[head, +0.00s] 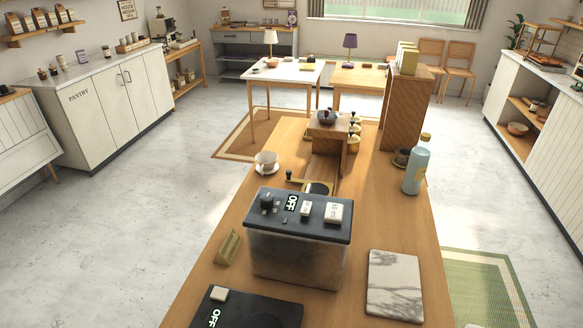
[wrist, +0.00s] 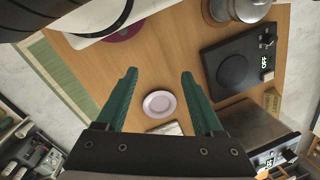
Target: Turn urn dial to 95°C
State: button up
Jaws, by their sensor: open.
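The urn (head: 300,258) is a boxy, greyish container with a dark top panel, standing on the wooden counter in the head view. Its panel carries a lit display (head: 291,203) reading OFF, a dark round knob (head: 267,198) that looks like the dial, and two white blocks. In the wrist view what looks like the urn (wrist: 262,128) is at the lower right, with part of its panel and lit display (wrist: 269,162) at the bottom edge. My gripper (wrist: 158,74) is open and empty, its green fingers well apart over the counter, away from the urn. The head view does not show it.
A black hotplate (head: 262,316) reading OFF and a small tan sign (head: 228,247) are near the urn. A marble board (head: 395,292), blue bottle (head: 416,170) and cup (head: 266,159) share the counter. The wrist view also shows a pale plate (wrist: 159,104) and a metal kettle (wrist: 238,9).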

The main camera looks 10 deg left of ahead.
jog(key=w+a+f+n+t, duration=0.25)
jog(key=w+a, duration=0.25)
jog(key=w, duration=0.5)
jog(key=n+t+y, duration=0.2)
jog(key=n+t, duration=0.3)
jog(key=t, duration=1)
send_near(266, 204)
jog(key=x, duration=1)
grip_shut()
